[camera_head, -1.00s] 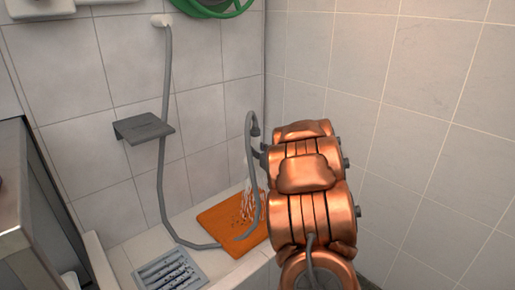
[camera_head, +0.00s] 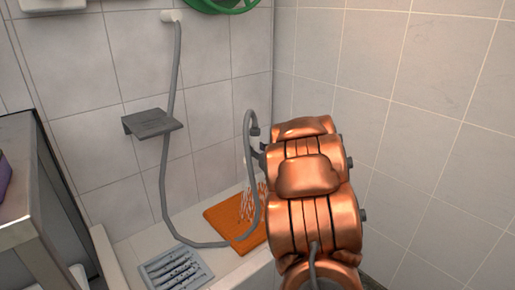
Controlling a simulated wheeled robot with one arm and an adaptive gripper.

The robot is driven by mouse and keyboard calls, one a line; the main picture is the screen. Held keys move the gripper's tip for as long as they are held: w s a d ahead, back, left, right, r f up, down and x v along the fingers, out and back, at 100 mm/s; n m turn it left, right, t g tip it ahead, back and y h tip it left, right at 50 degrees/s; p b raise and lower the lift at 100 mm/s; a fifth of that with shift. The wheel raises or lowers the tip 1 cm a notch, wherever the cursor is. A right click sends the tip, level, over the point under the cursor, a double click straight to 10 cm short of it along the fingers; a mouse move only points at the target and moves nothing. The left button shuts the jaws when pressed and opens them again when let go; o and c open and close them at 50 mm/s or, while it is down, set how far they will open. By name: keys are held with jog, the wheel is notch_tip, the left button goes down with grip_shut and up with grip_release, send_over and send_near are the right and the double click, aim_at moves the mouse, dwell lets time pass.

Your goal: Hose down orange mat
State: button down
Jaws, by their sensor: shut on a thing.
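The orange mat (camera_head: 221,217) lies flat on the white floor of the wash basin, in the corner. The grey hose (camera_head: 163,195) runs from a wall outlet (camera_head: 171,16) down to the basin, then loops up to the shower head (camera_head: 254,131) beside my copper arm. Streaks of water fall from it onto the right part of the mat. My gripper (camera_head: 260,152) is shut on the shower head above the mat, mostly hidden behind my arm. My arm also hides the mat's right edge.
A grey drain grate (camera_head: 174,270) lies in the basin left of the mat. A small grey shelf (camera_head: 152,123) is fixed to the tiled wall. A green coiled hose (camera_head: 222,5) hangs above. A metal-framed unit (camera_head: 30,205) stands at left. Tiled wall is close on the right.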

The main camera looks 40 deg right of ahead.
jog(key=a+b, duration=0.1)
jog(key=a, duration=0.6)
jog(key=shift+a+b, duration=0.35)
dwell(1.2)
jog(key=shift+a, duration=0.25)
dwell(0.4)
